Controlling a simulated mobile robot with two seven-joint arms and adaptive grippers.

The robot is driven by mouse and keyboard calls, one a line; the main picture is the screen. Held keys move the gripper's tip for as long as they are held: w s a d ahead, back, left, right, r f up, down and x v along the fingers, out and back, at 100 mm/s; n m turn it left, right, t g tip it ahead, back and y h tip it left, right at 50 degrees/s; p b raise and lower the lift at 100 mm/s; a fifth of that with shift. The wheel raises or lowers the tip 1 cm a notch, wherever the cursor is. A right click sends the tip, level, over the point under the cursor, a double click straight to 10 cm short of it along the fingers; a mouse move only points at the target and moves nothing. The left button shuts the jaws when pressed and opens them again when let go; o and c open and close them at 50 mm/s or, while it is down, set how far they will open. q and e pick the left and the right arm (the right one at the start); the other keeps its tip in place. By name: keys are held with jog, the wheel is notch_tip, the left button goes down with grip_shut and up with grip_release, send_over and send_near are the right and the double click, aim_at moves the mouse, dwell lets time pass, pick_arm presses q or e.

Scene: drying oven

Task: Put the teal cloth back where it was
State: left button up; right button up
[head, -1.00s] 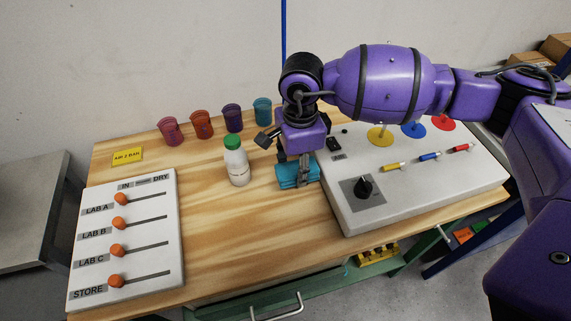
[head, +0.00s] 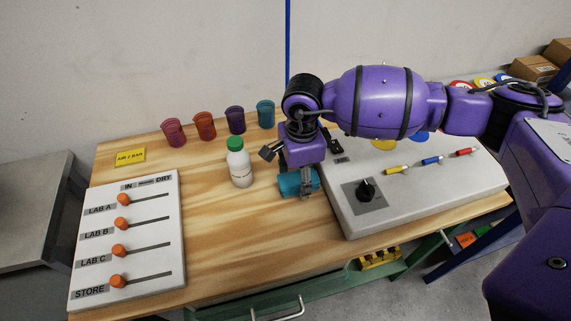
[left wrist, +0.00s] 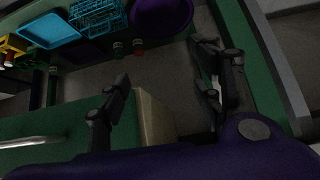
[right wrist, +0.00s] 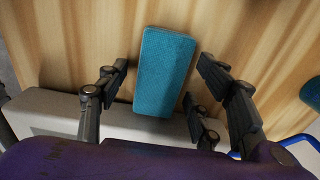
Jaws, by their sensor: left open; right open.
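The teal cloth (head: 288,184) is a folded, block-like pad on the wooden table, just left of the grey control panel. In the right wrist view the cloth (right wrist: 164,68) lies between my right gripper's spread fingers, with gaps showing at both sides. My right gripper (head: 307,184) is open and low at the cloth's right part, partly hiding it in the head view. My left gripper (left wrist: 165,75) is open and empty, seen only in the left wrist view, low near green framework.
A white bottle with green cap (head: 239,165) stands left of the cloth. Several coloured cups line the back, including a teal one (head: 265,113). The grey panel (head: 420,195) with a black knob is close at right; a slider board (head: 150,262) is at left. Table front-centre is clear.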

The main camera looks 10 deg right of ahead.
aim_at(299, 177)
notch_tip(299, 177, up, 12)
dwell(0.6)
dwell(0.4)
